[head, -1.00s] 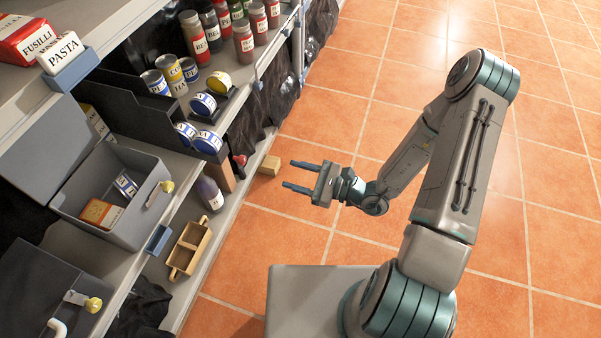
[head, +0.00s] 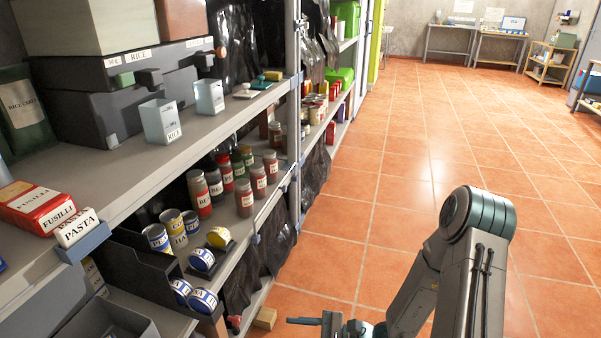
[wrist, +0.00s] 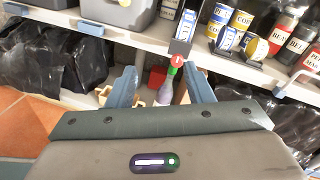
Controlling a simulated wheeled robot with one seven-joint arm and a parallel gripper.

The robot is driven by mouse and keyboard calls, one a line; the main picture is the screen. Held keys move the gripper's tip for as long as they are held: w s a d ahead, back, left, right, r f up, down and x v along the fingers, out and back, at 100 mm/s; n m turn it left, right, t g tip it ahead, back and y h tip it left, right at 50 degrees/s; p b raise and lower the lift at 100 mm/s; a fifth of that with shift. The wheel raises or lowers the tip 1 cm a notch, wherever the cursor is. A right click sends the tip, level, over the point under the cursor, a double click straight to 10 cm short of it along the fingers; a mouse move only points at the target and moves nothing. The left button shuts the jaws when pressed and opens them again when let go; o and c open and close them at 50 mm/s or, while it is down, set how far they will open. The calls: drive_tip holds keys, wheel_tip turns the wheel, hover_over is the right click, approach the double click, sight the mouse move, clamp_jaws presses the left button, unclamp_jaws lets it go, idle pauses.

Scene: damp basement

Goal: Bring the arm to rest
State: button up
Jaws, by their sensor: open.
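My gripper (head: 300,321) is at the bottom edge of the head view, beside the shelving and out over the tiled floor. Only part of it shows there. In the wrist view its two blue-grey fingers (wrist: 161,78) are spread apart with nothing held between them.
Shelving (head: 140,175) runs along the left, with cans, spice jars (head: 198,193), a pasta box (head: 76,228) and grey boxes. The tiled floor (head: 420,150) to the right is clear, with tables (head: 497,40) at the far wall.

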drive_tip(key=s+d+r+n+g+h+p, duration=0.2)
drive_tip(key=s+r+n+h+p, duration=0.15)
drive_tip(key=r, duration=0.35)
drive_tip(key=s+d+r+n+g+h+p, duration=0.15)
drive_tip(key=r+n+p, duration=0.25)
drive_tip(key=r, duration=0.4)
drive_tip(key=s+d+r+n+g+h+p, duration=0.1)
drive_tip(key=s+r+n+g+h+p, duration=0.25)
drive_tip(key=r, duration=0.35)
drive_tip(key=d+r+n+t+h+p, duration=0.2)
drive_tip(key=d+r+t+h+p, duration=0.1)
drive_tip(key=r, duration=0.9)
drive_tip(key=d+r+n+t+h+p, duration=0.2)
drive_tip(key=d+r+t+h+p, duration=0.2)
drive_tip(key=d+r+p, duration=0.4)
wheel_tip(320, 180, up, 4)
drive_tip(key=shift+s+d+r+n+h+p, duration=0.15)
drive_tip(key=shift+s+n+h+p, duration=0.2)
drive_tip(key=shift+h+p, duration=0.5)
drive_tip(key=shift+c, duration=1.2)
